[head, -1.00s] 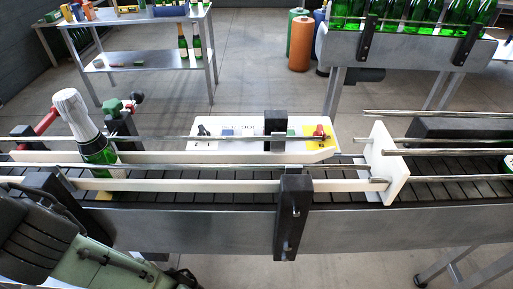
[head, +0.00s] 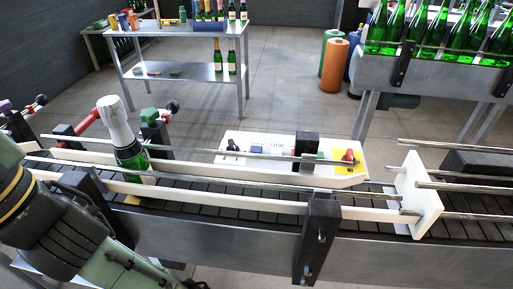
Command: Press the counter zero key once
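A white control panel (head: 282,141) lies tilted behind the conveyor rails in the head view. It carries a black switch (head: 233,146), a blue key (head: 257,150), a green key (head: 320,155) and a red knob (head: 348,156) on a yellow patch. Small dark print shows near the keys but is too small to read, so I cannot tell which key is the counter zero key. A black rail bracket and a metal rail hide part of the panel. Part of my green and dark arm shows at the lower left. My gripper is not in view.
A foil-topped green bottle (head: 129,157) stands between the conveyor rails at the left. A black post (head: 317,240) and a white plate (head: 417,195) rise at the conveyor. Green bottles (head: 432,35) fill a raised trough at the back right. A steel table (head: 185,72) stands behind.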

